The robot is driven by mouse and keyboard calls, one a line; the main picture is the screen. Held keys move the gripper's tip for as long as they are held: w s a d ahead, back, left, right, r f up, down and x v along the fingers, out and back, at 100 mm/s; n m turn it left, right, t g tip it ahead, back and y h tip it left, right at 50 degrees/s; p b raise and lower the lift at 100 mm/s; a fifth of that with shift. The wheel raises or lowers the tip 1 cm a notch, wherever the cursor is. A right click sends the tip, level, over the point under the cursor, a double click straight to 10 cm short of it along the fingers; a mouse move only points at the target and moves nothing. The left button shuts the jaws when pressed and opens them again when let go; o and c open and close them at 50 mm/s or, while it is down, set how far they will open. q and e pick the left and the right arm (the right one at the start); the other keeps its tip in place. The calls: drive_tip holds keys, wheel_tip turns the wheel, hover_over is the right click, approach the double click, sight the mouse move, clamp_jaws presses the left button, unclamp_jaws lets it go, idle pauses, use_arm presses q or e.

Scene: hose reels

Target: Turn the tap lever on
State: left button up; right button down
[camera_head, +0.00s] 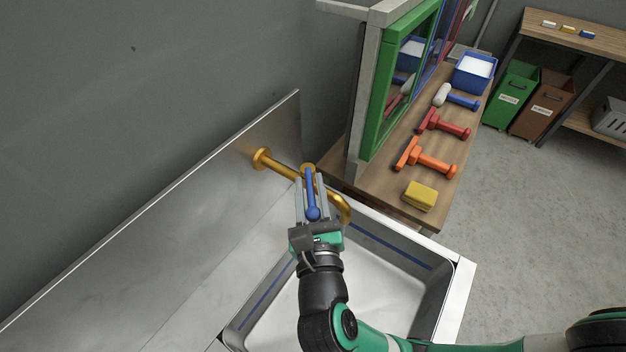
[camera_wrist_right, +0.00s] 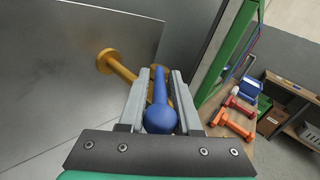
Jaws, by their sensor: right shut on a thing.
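The brass tap (camera_head: 284,165) comes out of the metal splashback above the sink, and its curved spout (camera_head: 346,208) hangs over the basin. Its blue lever (camera_head: 311,190) lies between the fingers of my right gripper (camera_head: 310,187), which is shut on it. In the right wrist view the lever's round blue end (camera_wrist_right: 160,118) sits between the grey fingers, and the brass pipe (camera_wrist_right: 120,66) runs behind it to the wall flange. The fingers hide part of the tap body. My left gripper is in neither view.
The steel sink basin (camera_head: 449,297) lies below my right gripper.

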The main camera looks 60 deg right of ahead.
sight(314, 221)
idle(0.4)
drive_tip(key=c, duration=0.8)
unclamp_jaws()
drive_tip(key=shift+c, duration=0.2)
drive_tip(key=shift+a, duration=0.1)
drive_tip(key=shift+s+a, duration=0.25)
drive_tip(key=shift+a, duration=0.05)
drive_tip(key=p+v, duration=0.1)
drive_tip(key=v, duration=0.9)
drive_tip(key=shift+s+a, duration=0.15)
drive_tip(key=shift+s, duration=0.2)
